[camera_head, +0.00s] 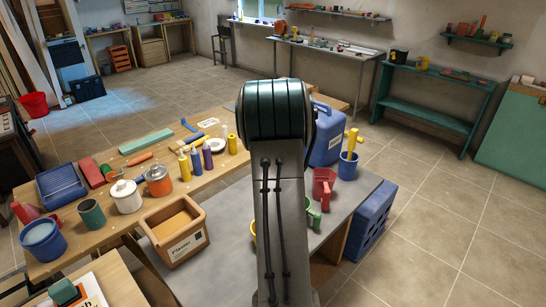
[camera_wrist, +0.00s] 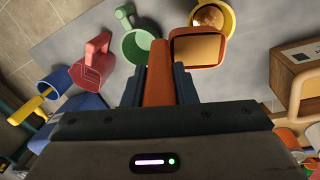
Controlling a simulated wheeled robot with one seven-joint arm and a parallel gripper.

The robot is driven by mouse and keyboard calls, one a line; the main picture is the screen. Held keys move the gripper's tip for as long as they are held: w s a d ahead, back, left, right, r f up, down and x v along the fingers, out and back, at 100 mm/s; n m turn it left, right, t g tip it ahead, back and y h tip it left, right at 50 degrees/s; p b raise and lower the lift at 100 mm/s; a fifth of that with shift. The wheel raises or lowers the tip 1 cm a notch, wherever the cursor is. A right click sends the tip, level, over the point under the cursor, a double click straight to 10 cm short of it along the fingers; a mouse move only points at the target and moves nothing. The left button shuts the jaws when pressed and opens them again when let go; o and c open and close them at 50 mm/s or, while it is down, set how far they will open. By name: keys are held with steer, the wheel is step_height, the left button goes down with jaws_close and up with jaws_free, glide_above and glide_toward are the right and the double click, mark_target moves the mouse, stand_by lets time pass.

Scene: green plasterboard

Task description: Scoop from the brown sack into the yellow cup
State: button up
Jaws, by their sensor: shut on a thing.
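My gripper (camera_wrist: 159,88) is shut on the orange handle of a scoop (camera_wrist: 158,60), seen in the wrist view. The scoop's square bowl shows a smooth tan-orange inside; I cannot tell whether that is a load or bare wall. The yellow cup (camera_wrist: 229,20) is just beyond the bowl, partly covered by it, with brownish matter inside. In the head view only a sliver of the yellow cup (camera_head: 252,230) shows beside my arm, which hides the gripper and scoop. The brown open-topped container labelled Plaster (camera_head: 184,247) stands left of my arm; it also shows in the wrist view (camera_wrist: 284,80).
A green cup (camera_wrist: 131,45), a red cup (camera_wrist: 90,72) and a blue cup with a yellow tool (camera_wrist: 54,82) stand beside the yellow cup. A blue jug (camera_head: 327,138) stands behind them. The wooden bench at left holds jars, bottles and a blue tray (camera_head: 60,184).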

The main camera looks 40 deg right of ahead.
steer(key=shift+w+a+f+h+b, duration=0.1)
steer(key=shift+a+f+h+b, duration=0.1)
steer(key=shift+f+h+b, duration=0.45)
steer(key=shift+w+a+f+h+b, duration=0.2)
steer(key=shift+f+b, duration=0.25)
steer(key=shift+f, duration=0.45)
steer(key=f+b, duration=0.1)
steer(key=b, duration=0.1)
steer(key=a+f+h+b, duration=0.1)
steer(key=b, duration=0.1)
steer(key=a+f+g+h+b, duration=0.1)
steer(key=f+b, duration=0.1)
steer(key=b, duration=0.1)
steer(key=shift+w, duration=0.1)
steer(key=shift+r, duration=0.35)
steer(key=shift+f, duration=0.2)
steer(key=shift+f, duration=0.2)
steer(key=shift+a+h+b, duration=0.15)
steer(key=shift+h+b, duration=0.1)
steer(key=shift+b, duration=0.35)
